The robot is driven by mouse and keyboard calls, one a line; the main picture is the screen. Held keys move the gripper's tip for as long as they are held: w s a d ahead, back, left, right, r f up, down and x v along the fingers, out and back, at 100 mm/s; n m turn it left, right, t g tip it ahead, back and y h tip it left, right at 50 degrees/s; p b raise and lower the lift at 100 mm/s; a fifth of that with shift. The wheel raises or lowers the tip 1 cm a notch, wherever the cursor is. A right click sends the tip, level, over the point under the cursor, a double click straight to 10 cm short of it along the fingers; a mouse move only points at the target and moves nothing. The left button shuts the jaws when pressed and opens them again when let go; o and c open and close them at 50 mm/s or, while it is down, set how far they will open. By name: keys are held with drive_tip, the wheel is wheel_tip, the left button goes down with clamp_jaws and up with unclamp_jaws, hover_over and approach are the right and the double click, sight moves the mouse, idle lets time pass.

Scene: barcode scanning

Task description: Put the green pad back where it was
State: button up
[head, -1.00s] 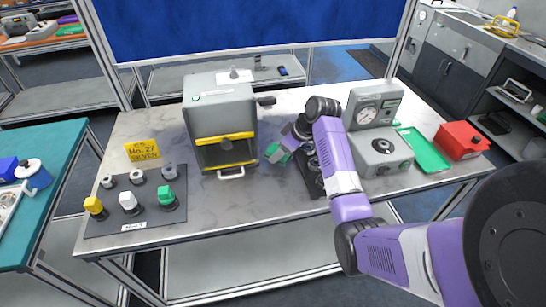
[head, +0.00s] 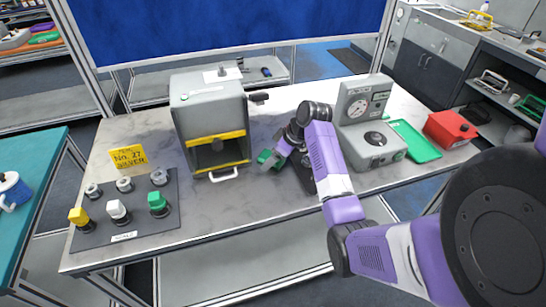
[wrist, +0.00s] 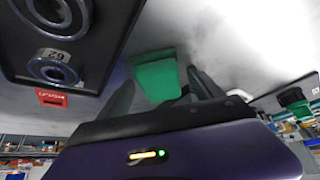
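A small green pad (head: 265,157) is at the tip of my gripper (head: 272,161), just right of the grey box machine and low over the table. In the wrist view the green pad (wrist: 157,80) is between the two dark fingers of my gripper (wrist: 160,82), reaching past their tips. The fingers stand apart, close to its sides. I cannot tell whether they press on it or whether the pad touches the table. A green-topped knob (head: 157,203) stands on the dark mat (head: 140,222) at the left, with a yellow and a white one.
The grey box machine (head: 210,115) with a yellow-edged opening stands left of my gripper. A dark ring holder (wrist: 75,40) is close beside it. The grey dial instrument (head: 370,140), green tray (head: 415,143) and red box (head: 448,130) are to the right. The front middle tabletop is bare.

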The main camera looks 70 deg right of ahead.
drive_tip(key=shift+r, duration=0.1)
drive_tip(key=shift+r, duration=0.2)
drive_tip(key=b+v, duration=0.1)
drive_tip(key=v, duration=1)
drive_tip(key=shift+s+r, duration=0.2)
drive_tip(key=shift+r, duration=0.15)
